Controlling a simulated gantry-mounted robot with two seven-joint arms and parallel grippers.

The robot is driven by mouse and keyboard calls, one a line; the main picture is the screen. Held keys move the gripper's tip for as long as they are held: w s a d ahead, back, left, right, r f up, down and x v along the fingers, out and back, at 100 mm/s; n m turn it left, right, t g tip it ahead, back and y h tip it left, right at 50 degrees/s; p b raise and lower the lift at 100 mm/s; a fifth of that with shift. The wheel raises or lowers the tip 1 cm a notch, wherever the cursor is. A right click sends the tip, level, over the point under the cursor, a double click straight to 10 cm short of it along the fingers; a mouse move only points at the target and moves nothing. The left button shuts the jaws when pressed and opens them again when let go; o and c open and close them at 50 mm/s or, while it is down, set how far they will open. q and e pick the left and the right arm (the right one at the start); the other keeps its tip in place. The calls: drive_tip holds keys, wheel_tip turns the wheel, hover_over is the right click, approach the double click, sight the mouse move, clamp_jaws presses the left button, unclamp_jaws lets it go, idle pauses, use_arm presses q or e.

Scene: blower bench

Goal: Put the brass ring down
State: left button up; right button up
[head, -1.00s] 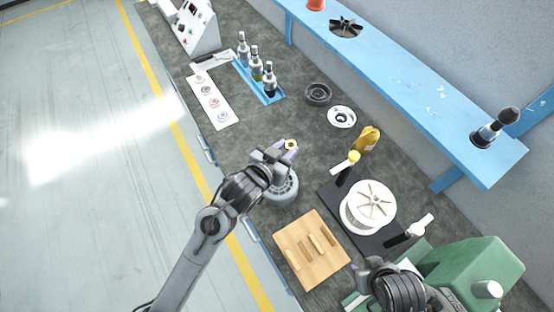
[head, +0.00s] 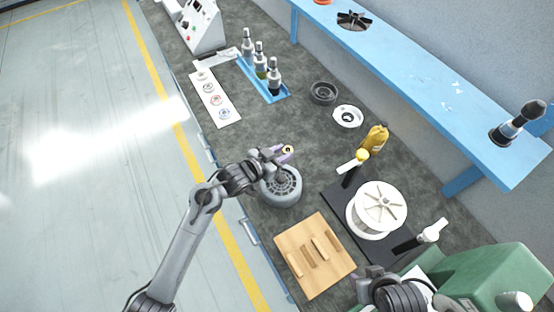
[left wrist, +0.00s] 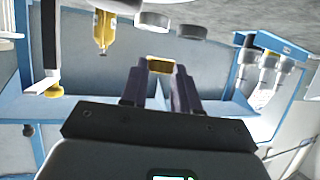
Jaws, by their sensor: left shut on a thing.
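The brass ring (head: 288,149) is held between the fingertips of my left gripper (head: 284,153), above the dark bench top. In the left wrist view the brass ring (left wrist: 160,66) shows as a yellow band between the two dark purple fingers, and the gripper (left wrist: 160,75) is shut on it. The gap between the ring and the bench is hard to judge. My right gripper is not clearly in view; only a dark part of my right arm shows at the bottom right of the head view.
A grey round grille cover (head: 281,187) lies just below my left gripper. Bench surface (head: 275,125) above the gripper is clear.

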drive_tip(key=shift+f, duration=0.1)
use_arm(q)
drive_tip(key=shift+w+a+f+b, duration=0.15)
drive_tip(key=shift+a+f, duration=0.1)
drive_tip(key=shift+f, duration=0.6)
drive_tip(key=shift+w+a+f+b, duration=0.15)
drive_tip(key=shift+a+f, duration=0.05)
drive_tip(key=shift+f, duration=0.6)
drive_tip(key=shift+w+a+f+b, duration=0.15)
drive_tip(key=shift+a+f, duration=0.1)
drive_tip(key=shift+f, duration=0.6)
use_arm(e)
drive_tip(key=shift+d+f, duration=0.15)
drive_tip(key=shift+f, duration=0.3)
